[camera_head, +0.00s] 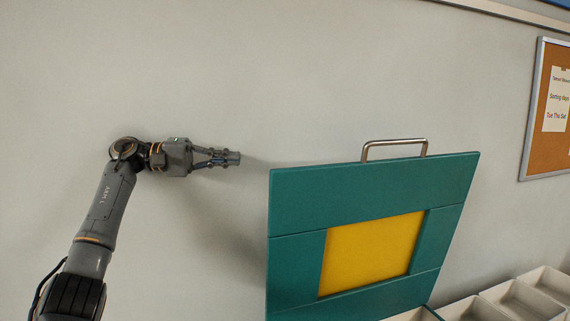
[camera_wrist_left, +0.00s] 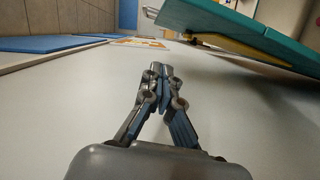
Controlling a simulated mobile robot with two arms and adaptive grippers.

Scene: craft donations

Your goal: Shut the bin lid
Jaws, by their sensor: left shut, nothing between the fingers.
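The bin lid (camera_head: 300,200) is a teal panel with a yellow middle and a metal bar handle (camera_head: 394,143) on its top edge. It stands raised in front of the wall in the head view. In the left wrist view the lid (camera_wrist_left: 235,25) slants across the upper right, with part of its handle (camera_wrist_left: 151,13) at its far end. My left gripper (camera_head: 236,158) is shut and empty, left of the lid's upper left corner and apart from it. Its closed fingertips (camera_wrist_left: 160,68) show in the left wrist view. My right gripper is not in view.
Several pale open trays (camera_head: 515,298) stand at the lower right, beside the lid. A cork notice board (camera_head: 550,105) with paper notices hangs on the wall at the right. The plain wall (camera_head: 200,70) around my left gripper is clear.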

